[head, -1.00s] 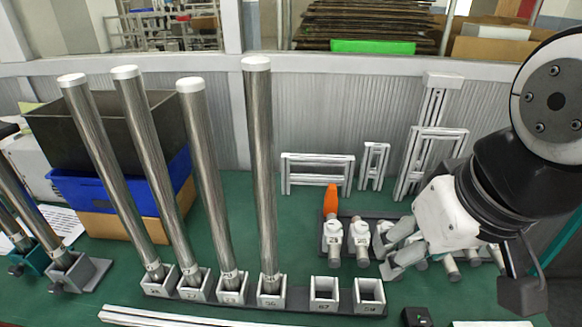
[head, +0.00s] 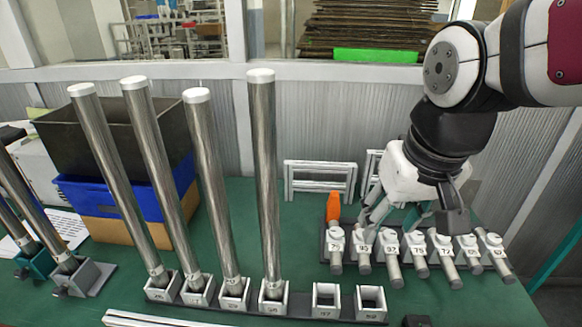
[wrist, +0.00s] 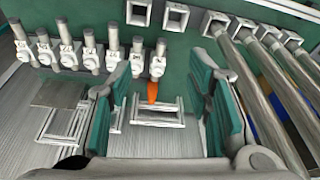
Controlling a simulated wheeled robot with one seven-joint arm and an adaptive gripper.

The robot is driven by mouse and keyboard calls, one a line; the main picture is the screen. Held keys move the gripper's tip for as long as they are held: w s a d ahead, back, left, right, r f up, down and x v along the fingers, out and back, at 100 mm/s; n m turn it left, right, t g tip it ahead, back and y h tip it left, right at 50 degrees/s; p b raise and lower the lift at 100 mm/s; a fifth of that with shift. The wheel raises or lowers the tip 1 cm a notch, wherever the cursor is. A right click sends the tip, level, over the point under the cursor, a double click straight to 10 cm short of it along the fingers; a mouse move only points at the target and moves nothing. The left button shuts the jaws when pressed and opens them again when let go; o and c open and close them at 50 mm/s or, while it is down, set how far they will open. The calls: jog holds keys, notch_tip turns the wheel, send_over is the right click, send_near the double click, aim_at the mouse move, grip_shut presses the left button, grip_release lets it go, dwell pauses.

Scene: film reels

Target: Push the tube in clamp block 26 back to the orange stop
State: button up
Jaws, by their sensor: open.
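A row of white clamp blocks holding short grey tubes stands at the right of the table. Their numbers are too small for me to tell surely which is 26. The leftmost clamp block (head: 335,238) has its tube's front end (head: 336,267) sticking out toward me. The orange stop (head: 334,205) stands behind that block. The orange stop also shows in the wrist view (wrist: 152,91), in line with this block (wrist: 158,67); I cannot tell whether tube and stop touch. My gripper (head: 390,218) is open and empty above and behind the row, its teal-padded fingers wide apart in the wrist view (wrist: 162,75).
Several tall steel tubes (head: 263,190) with white caps stand in sockets left of the row. Two empty sockets (head: 326,299) stand in front of it. White frames (head: 320,180) stand behind by the wall. Bins (head: 115,196) are at the left.

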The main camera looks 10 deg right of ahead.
jog(key=w+f+m+g+p, duration=0.1)
jog(key=w+f+g, duration=0.1)
jog(key=w+f, duration=0.7)
jog(key=m+g+p, duration=0.1)
send_over(337, 264)
notch_tip(337, 264, down, 9)
notch_tip(337, 264, down, 14)
jog(key=shift+f+p, duration=0.25)
jog(key=shift+p, duration=0.15)
grip_shut()
